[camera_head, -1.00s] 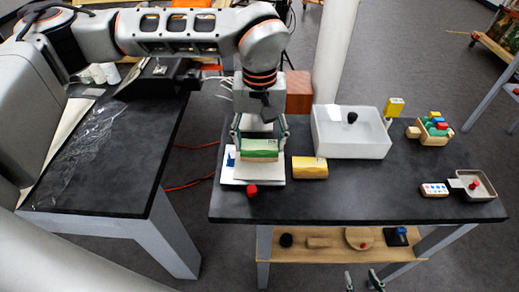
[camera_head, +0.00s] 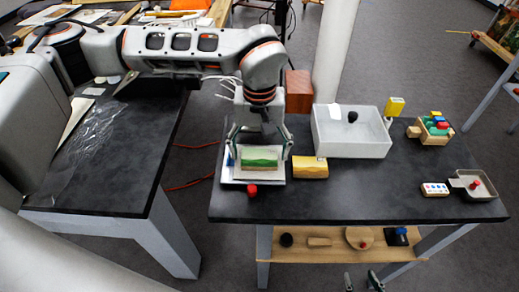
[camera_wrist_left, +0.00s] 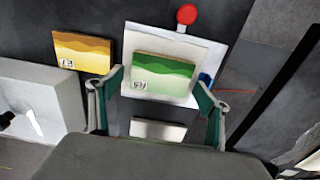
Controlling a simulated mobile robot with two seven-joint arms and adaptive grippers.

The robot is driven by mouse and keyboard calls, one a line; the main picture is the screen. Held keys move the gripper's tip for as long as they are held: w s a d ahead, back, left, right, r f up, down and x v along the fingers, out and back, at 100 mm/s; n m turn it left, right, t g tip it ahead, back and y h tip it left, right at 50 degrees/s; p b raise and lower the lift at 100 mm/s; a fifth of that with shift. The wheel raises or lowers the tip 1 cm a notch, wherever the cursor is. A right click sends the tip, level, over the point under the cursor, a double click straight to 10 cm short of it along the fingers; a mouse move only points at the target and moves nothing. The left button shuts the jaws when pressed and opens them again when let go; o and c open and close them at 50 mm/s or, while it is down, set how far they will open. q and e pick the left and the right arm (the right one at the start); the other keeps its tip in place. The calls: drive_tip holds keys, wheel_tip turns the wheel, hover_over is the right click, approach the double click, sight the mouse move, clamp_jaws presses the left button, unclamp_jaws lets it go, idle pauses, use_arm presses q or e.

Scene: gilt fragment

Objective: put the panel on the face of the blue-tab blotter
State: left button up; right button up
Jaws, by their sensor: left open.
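The green-and-cream panel (camera_head: 260,158) lies on the white blotter (camera_head: 237,180), which has a blue tab (camera_head: 230,163) on its left in the head view. In the left wrist view the panel (camera_wrist_left: 162,75) rests within the face of the blotter (camera_wrist_left: 212,55), and the blue tab (camera_wrist_left: 205,79) is at the right. My left gripper (camera_head: 259,150) is open, with its fingers apart on either side of the panel (camera_wrist_left: 158,86). My right gripper (camera_head: 362,281) shows only two separated fingertips at the bottom edge, empty.
A yellow patterned block (camera_head: 310,167) lies close right of the blotter. A red knob (camera_head: 251,190) is at its front edge. A white bin (camera_head: 350,145), a toy block holder (camera_head: 432,130) and a grey tray (camera_head: 478,194) stand further right. The front middle of the table is clear.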

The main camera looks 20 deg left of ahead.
sight(259, 156)
use_arm(q)
wheel_tip(259, 156, up, 12)
drive_tip(key=shift+r, duration=0.15)
idle(0.4)
idle(0.4)
